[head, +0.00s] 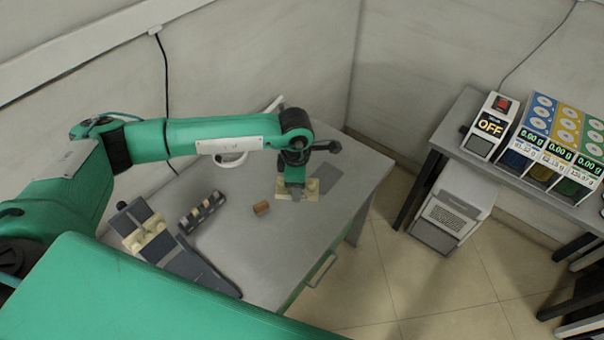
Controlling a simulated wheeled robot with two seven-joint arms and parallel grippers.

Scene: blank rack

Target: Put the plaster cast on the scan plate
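My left gripper (295,193) points down over the right part of the grey table, at a cream block with raised bumps (312,187) that looks like a plaster cast. The gripper hides the middle of this block, and I cannot tell whether its fingers are closed on it. A flat darker grey patch (330,176) lies just right of the block; it may be the scan plate or a shadow. A second cream bumpy piece (152,238) sits on a dark tray at the table's left. My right gripper is not in view.
A small brown cylinder (261,208) stands mid-table. A dark rack with pale blanks (201,211) and a dark flat holder (205,272) are at left. A white curved device (232,160) stands behind my arm.

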